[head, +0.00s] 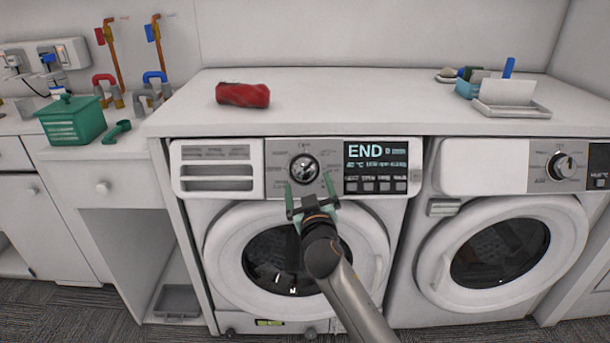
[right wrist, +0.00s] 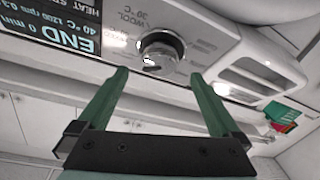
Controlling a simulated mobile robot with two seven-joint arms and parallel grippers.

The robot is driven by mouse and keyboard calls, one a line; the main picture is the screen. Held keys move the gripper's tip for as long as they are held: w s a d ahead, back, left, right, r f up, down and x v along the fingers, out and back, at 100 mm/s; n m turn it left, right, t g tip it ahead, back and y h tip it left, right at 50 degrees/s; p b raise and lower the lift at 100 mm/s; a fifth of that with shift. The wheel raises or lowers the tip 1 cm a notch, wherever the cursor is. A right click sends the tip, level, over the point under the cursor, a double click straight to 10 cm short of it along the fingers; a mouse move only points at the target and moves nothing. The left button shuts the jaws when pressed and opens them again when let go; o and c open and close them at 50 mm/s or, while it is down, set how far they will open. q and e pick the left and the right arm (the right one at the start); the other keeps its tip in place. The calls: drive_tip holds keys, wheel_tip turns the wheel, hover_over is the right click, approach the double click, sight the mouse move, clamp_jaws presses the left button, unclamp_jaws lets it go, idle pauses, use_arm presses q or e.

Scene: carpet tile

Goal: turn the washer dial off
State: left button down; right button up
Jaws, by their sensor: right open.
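The washer dial (head: 304,168) is a round silver knob on the left washer's control panel. It also shows in the right wrist view (right wrist: 162,50), ahead of and between my fingertips. The display (head: 376,152) beside it reads END. My right gripper (head: 307,186) is open and empty just in front of and below the dial. In the right wrist view its two green fingers (right wrist: 158,85) are spread wide, apart from the knob. My left gripper is in neither view.
The left washer's round door (head: 213,238) sits below my right gripper. A second washer (head: 505,240) with its own dial (head: 561,166) stands to the right. A green basket (head: 72,121) stands left.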

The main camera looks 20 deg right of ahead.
sight(305, 173)
drive_tip(key=w, duration=0.4)
drive_tip(key=shift+d, duration=0.35)
drive_tip(key=shift+w+d+b, duration=0.15)
drive_tip(key=shift+w+b, duration=0.25)
drive_tip(key=shift+w, duration=0.45)
